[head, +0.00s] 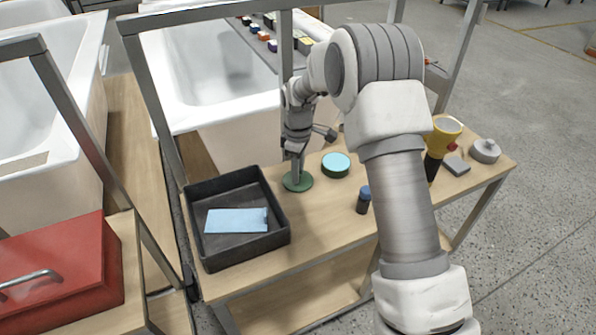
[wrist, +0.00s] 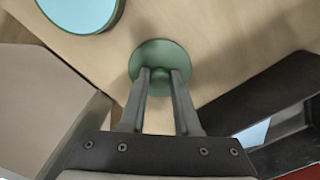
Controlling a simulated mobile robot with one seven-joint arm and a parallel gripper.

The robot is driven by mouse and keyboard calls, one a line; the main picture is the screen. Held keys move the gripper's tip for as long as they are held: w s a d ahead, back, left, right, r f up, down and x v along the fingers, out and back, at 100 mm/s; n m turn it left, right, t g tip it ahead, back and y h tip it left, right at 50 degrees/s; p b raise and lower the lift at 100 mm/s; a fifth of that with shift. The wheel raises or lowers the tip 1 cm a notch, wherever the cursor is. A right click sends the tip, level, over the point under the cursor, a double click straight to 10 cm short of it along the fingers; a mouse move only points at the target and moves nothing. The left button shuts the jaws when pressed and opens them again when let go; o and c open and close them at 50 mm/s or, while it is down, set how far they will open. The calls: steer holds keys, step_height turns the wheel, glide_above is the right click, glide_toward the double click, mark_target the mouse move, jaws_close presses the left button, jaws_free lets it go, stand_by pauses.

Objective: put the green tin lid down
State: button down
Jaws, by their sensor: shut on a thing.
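The green tin lid (head: 298,181) is a dark green disc at my gripper, over the wooden bench top, just right of the black tray. In the wrist view the lid (wrist: 160,58) lies at the fingertips, and my gripper (wrist: 160,75) is shut on its small raised middle part. In the head view my gripper (head: 297,172) points straight down. The lid looks flat and at or very near the bench surface; I cannot tell whether it touches. A round green tin (head: 336,164) with a light blue top stands on the bench, just right of the lid and apart from it.
The black tray (head: 281,239) holds a light blue sheet. A dark bottle with a blue cap (head: 363,199) stands nearer the front. A yellow funnel-like thing (head: 442,131), a grey block (head: 456,165) and a grey round thing (head: 485,150) are at the right. Bench uprights frame the area.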

steer(key=shift+f, duration=0.15)
steer(key=c, duration=0.6)
jaws_free()
steer(key=s+d+r+m+t+p, duration=0.1)
steer(key=s+d+r+p, duration=0.15)
steer(key=r, duration=0.85)
steer(key=s+d+r+m+p, duration=0.1)
steer(key=s+r+m, duration=0.15)
steer(key=r, duration=0.75)
steer(key=s+d+r+m+t, duration=0.25)
steer(key=s+r, duration=0.25)
steer(key=s, duration=0.4)
steer(key=s+d+r+m+t, duration=0.1)
steer(key=s+d+r+m, duration=0.3)
steer(key=s, duration=0.4)
steer(key=s+m, duration=0.1)
steer(key=s, duration=0.2)
steer(key=s+d+f+m, duration=0.1)
steer(key=s, duration=0.2)
steer(key=s+f+m+t, duration=0.1)
steer(key=s, duration=0.3)
steer(key=shift+s+d+m, duration=0.1)
steer(key=shift+d+m, duration=0.15)
steer(key=shift+m, duration=0.05)
